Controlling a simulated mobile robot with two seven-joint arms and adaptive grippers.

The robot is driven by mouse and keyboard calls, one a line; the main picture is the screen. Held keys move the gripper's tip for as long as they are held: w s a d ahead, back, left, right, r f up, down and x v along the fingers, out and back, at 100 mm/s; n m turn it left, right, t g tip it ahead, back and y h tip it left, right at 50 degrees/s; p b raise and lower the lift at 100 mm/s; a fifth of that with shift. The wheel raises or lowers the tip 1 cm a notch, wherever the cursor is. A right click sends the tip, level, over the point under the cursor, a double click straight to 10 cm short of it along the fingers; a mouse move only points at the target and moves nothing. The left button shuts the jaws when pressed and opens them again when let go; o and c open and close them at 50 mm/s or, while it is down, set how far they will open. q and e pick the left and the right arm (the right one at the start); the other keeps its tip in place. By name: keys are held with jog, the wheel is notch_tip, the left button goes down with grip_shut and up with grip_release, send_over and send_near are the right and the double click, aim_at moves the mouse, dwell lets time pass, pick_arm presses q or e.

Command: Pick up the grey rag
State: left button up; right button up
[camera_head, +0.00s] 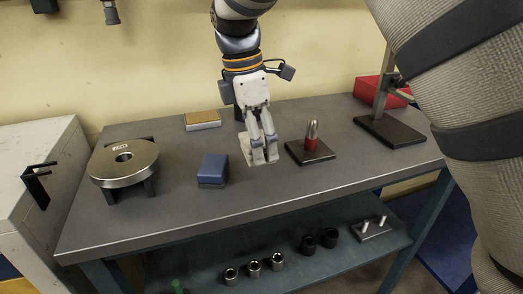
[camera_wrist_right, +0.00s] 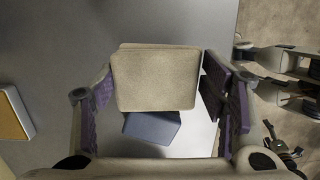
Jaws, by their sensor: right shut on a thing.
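The grey rag (camera_head: 245,148) is a pale, folded pad at the middle of the grey bench in the head view, partly hidden behind my right gripper's fingers. In the right wrist view the rag (camera_wrist_right: 155,78) is a beige-grey, rounded rectangle between the two finger pads. My right gripper (camera_head: 265,158) points down and is shut on the rag, with a pad at each side of it. I cannot tell whether the rag is clear of the bench top. My left gripper is not in view.
A blue block (camera_head: 212,169) lies left of the rag. A yellow-topped pad (camera_head: 202,120) lies behind it. A round metal fixture (camera_head: 124,162) stands at left. A dark base with a red-collared post (camera_head: 311,143) stands close right. The bench's front strip is clear.

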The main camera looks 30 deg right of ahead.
jog(key=s+a+r, duration=0.7)
jog(key=a+r, duration=0.1)
jog(key=a, duration=0.2)
jog(key=shift+s+r, duration=0.25)
jog(key=shift+o, duration=0.6)
jog(key=shift+c, duration=0.5)
